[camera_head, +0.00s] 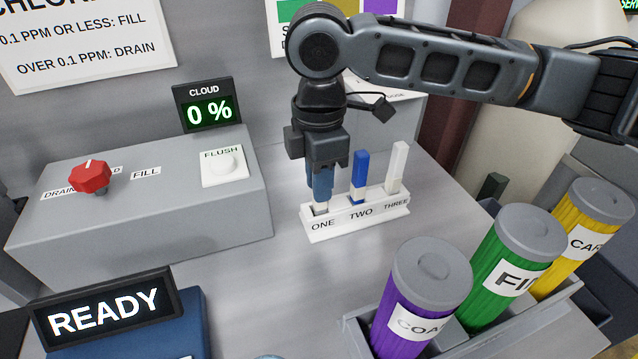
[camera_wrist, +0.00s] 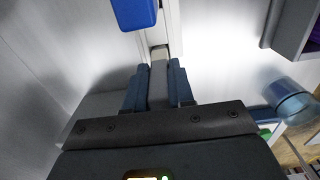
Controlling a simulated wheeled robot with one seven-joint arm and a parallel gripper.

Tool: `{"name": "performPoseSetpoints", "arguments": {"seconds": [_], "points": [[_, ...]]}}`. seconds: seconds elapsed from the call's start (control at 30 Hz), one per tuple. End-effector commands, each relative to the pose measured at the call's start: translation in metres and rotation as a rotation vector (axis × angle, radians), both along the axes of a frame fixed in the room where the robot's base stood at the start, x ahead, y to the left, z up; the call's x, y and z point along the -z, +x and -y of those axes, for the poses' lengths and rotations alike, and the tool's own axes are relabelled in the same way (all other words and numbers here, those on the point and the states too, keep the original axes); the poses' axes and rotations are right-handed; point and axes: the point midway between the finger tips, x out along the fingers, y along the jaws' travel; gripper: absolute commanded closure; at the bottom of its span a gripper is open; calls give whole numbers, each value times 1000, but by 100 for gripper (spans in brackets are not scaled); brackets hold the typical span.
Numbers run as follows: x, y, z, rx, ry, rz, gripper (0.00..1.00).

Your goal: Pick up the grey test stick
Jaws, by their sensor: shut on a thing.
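My gripper (camera_head: 320,195) points down over slot ONE of the white rack (camera_head: 330,233). Its two blue fingers are closed on the grey test stick (camera_head: 321,207). In the wrist view the grey stick (camera_wrist: 158,82) is between the fingers (camera_wrist: 158,75), touching both sides. In the head view the fingers hide most of the stick. Its pale lower end shows at slot ONE, and I cannot tell whether it is seated or slightly raised. A blue stick (camera_head: 359,175) stands in slot TWO and a white stick (camera_head: 397,168) in slot THREE.
A grey control box with a red knob (camera_head: 90,176) and a FLUSH button (camera_head: 223,164) stands left. The CLOUD display (camera_head: 208,104) reads 0 %. Purple (camera_head: 420,305), green (camera_head: 508,265) and yellow (camera_head: 578,240) jars stand front right. A READY sign (camera_head: 104,312) is front left.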

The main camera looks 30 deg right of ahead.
Motion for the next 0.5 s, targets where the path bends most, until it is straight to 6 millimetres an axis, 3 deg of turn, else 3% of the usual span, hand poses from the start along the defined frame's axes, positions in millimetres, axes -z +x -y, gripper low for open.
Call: {"name": "performPoseSetpoints", "arguments": {"seconds": [0.17, 0.37, 0.5], "points": [[-10, 1, 0, 0, 1, 2, 100], [-38, 0, -1, -1, 1, 3, 100], [-53, -17, 19, 2, 1, 2, 100]]}}
